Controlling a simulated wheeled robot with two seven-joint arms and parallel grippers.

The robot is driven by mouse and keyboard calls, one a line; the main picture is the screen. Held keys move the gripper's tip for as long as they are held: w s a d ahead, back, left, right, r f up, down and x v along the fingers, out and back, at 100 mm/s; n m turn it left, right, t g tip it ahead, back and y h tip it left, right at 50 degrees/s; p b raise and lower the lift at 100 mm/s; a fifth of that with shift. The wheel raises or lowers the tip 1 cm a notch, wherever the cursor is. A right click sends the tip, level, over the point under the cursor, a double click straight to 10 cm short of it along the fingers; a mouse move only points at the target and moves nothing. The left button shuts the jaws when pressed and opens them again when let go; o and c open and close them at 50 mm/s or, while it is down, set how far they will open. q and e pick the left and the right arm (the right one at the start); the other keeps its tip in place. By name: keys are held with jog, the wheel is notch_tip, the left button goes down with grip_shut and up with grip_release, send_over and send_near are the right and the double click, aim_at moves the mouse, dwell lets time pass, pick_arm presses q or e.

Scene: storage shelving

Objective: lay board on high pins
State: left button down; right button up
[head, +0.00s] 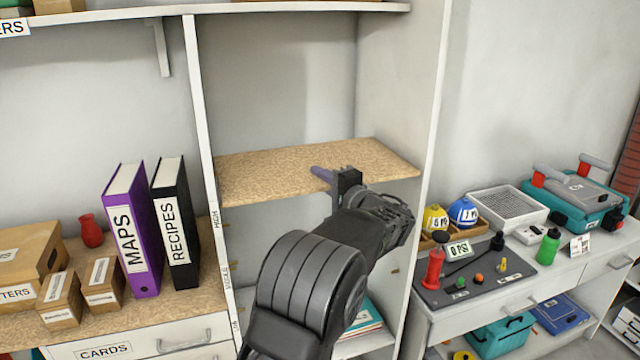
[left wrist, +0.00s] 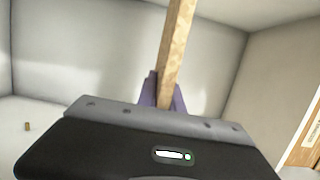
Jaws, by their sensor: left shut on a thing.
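The board (head: 270,170) is a speckled tan chipboard panel, lying roughly level across the open shelf bay near the HIGH label (head: 216,216) on the left upright. My left gripper (head: 322,174) is shut on the board's front edge, and its arm hides part of the bay below. In the left wrist view the purple fingers (left wrist: 163,95) close on both faces of the board (left wrist: 177,45), seen edge-on. Pins directly under the board are hidden, so I cannot tell whether it touches them. A small brass pin (left wrist: 27,126) shows on a wall in the left wrist view. My right gripper is out of view.
The bay's uprights stand close to both board ends. Left are a purple MAPS binder (head: 128,240), a black RECIPES binder (head: 176,230) and boxes. Free room lies above the board.

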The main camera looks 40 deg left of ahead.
pick_arm(q)
jog(key=shift+f, duration=0.55)
jog(key=shift+r, duration=0.1)
jog(key=shift+f+b, duration=0.25)
jog(key=shift+b, duration=0.05)
jog(key=c, duration=1.5)
grip_release()
jog(key=shift+r, duration=0.1)
